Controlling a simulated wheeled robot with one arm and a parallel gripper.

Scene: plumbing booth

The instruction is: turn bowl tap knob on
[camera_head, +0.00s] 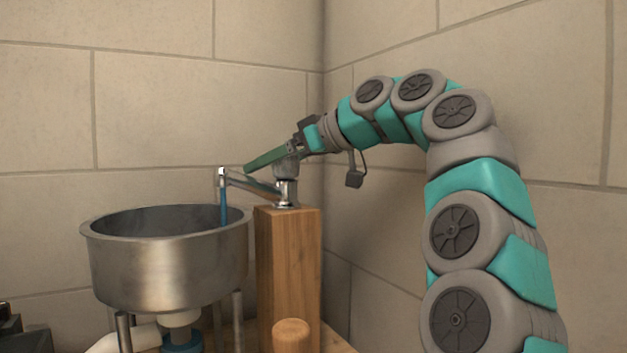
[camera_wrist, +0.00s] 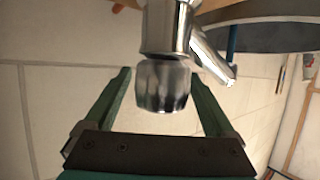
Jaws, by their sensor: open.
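The bowl tap (camera_head: 286,192) is a chrome fitting on top of a wooden post, with its spout (camera_head: 245,182) reaching left over the metal bowl (camera_head: 170,262). A blue stream hangs from the spout tip into the bowl. The tap knob (camera_wrist: 162,86) is a short, shiny, ribbed cylinder. My gripper (camera_wrist: 160,76) is open, with one green finger on each side of the knob and visible gaps between. In the head view my gripper (camera_head: 252,166) comes from the upper right at knob height, and its fingers partly hide the knob (camera_head: 287,169).
The wooden post (camera_head: 287,270) stands right of the bowl. A rounded wooden peg (camera_head: 291,336) stands in front of it. Tiled walls meet in a corner close behind. White and blue pipework (camera_head: 182,330) sits under the bowl.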

